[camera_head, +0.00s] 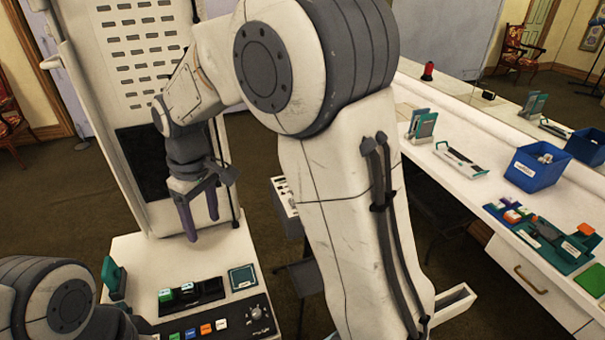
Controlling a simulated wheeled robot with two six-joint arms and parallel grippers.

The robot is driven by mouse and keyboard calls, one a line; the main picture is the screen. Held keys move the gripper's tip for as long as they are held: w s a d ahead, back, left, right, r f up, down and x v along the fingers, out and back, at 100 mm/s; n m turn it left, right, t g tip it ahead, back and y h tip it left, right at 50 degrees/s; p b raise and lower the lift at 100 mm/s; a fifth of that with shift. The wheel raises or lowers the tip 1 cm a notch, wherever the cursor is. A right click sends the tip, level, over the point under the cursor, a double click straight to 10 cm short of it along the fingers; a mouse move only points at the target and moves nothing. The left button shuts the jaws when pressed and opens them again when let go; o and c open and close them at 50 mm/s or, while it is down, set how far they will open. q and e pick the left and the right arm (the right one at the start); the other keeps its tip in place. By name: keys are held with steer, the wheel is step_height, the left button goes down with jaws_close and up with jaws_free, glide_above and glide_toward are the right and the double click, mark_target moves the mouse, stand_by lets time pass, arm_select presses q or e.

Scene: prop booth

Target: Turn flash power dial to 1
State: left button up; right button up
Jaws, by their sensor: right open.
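My right gripper (198,222) hangs above the back part of the console, fingers pointing down, open and empty. In the picture it is above and left of the dial, clearly apart from it. My left arm shows at the lower left edge, but its gripper is out of view.
Beside the dial is a row of coloured buttons (190,333). Behind them are a black holder (192,292) with green and white blocks and a teal square pad (242,278). A white counter at right holds a blue bin (537,168) and a teal tray (545,240).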

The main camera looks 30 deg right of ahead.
steer(key=w+d+f+m+p, duration=0.1)
steer(key=w+d, duration=0.6)
steer(key=d, duration=0.3)
steer(key=w+d+f+p, duration=0.2)
steer(key=w+d, duration=0.5)
steer(key=d, duration=0.3)
steer(key=d+f+m+p, duration=0.1)
steer(key=d+f, duration=0.2)
steer(key=d, duration=0.6)
steer(key=d+f+p, duration=0.1)
steer(key=d+f, duration=0.2)
steer(key=d, duration=0.6)
steer(key=shift+h, duration=0.3)
steer(key=f+p, duration=0.1)
steer(key=f, duration=0.1)
steer(key=f+p, duration=0.1)
steer(key=f, duration=0.2)
steer(key=f+p, duration=0.1)
steer(key=f, duration=0.1)
steer(key=shift+s+f+p, duration=0.3)
steer(key=shift+f+p, duration=0.05)
steer(key=shift+f, duration=0.75)
jaws_close()
